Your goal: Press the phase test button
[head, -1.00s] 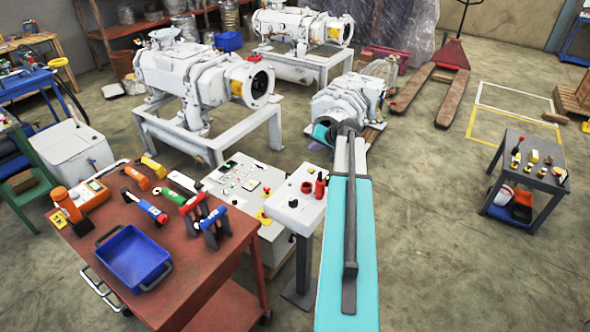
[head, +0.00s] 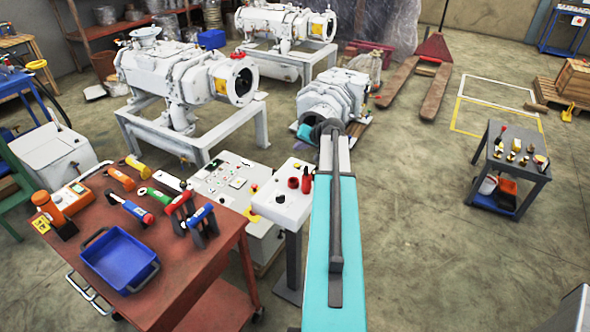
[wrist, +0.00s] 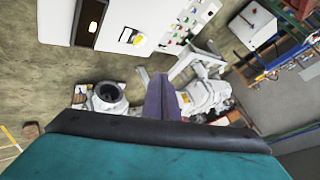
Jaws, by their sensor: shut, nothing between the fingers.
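A white control cabinet (head: 232,186) with small buttons and lamps on its sloped top stands left of my arm in the head view. Its panel of green, red and white controls (wrist: 190,24) shows at the top of the wrist view. Beside it there, a white face carries a yellow and black rotary handle (wrist: 131,37). I cannot tell which control is the phase test button. My gripper (wrist: 162,82) is shut and empty, apart from the panel. In the head view my own arm mostly hides it.
A white pedestal box (head: 283,199) with red controls stands close to my arm. A red-brown workbench (head: 200,275) with tools and a blue bin (head: 118,259) is at left. Vacuum pumps (head: 180,75) stand behind. A small grey table (head: 513,165) is at right, with open floor between.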

